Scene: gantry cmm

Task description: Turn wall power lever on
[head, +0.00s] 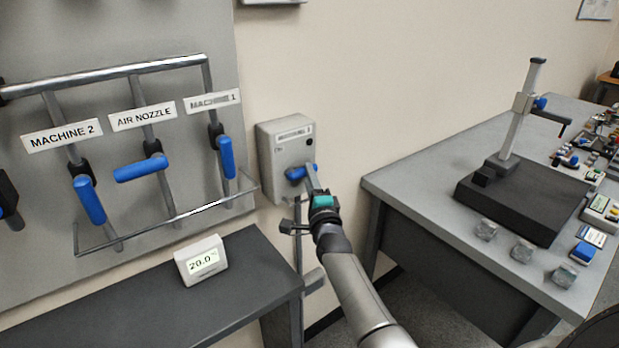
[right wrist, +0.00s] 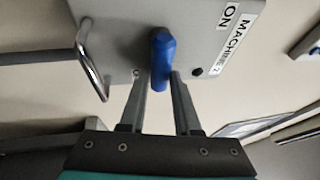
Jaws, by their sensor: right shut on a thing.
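A grey wall box (head: 277,152) hangs on the beige wall right of the valve panel. Its short blue lever (head: 295,173) sits on the lower front, partly hidden by my right gripper (head: 309,176). In the right wrist view, the blue lever (right wrist: 162,60) stands between the two fingers of my right gripper (right wrist: 160,85), which is shut on it. A white label (right wrist: 228,40) on the box there appears to read "MACHINE 2" and "ON". A small black dot shows near the label. My left gripper is not in view.
Left is a grey panel (head: 120,30) with several blue-handled valves behind metal rails. A dark bench (head: 245,265) below carries a display (head: 201,260) reading 20.0. Right is a grey table (head: 410,190) with a black-based stand (head: 520,205) and small items.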

